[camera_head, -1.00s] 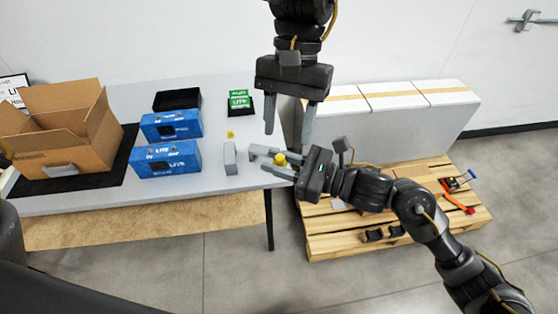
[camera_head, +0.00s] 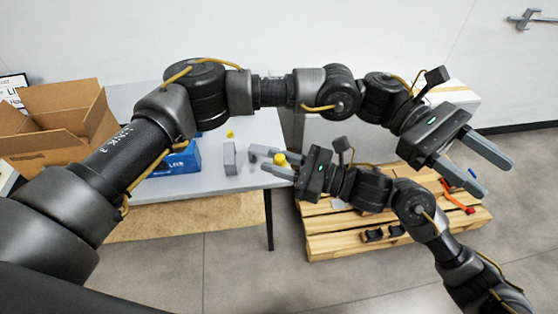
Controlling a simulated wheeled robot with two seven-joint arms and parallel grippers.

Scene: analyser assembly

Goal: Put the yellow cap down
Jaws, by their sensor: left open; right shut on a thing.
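A yellow cap (camera_head: 280,159) sits between the fingers of my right gripper (camera_head: 258,160), which is shut on it at the table's right edge. The fingers point left towards a grey upright block (camera_head: 230,158) on the table. A second small yellow piece (camera_head: 229,134) stands just behind that block. My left gripper (camera_head: 498,180) is open and empty at the far right, above the pallet side, well away from the cap.
The white table (camera_head: 210,180) carries a blue box (camera_head: 183,162), partly hidden by my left arm, and an open cardboard box (camera_head: 50,125) at left. A wooden pallet (camera_head: 330,235) with tools and a white carton stands to the right.

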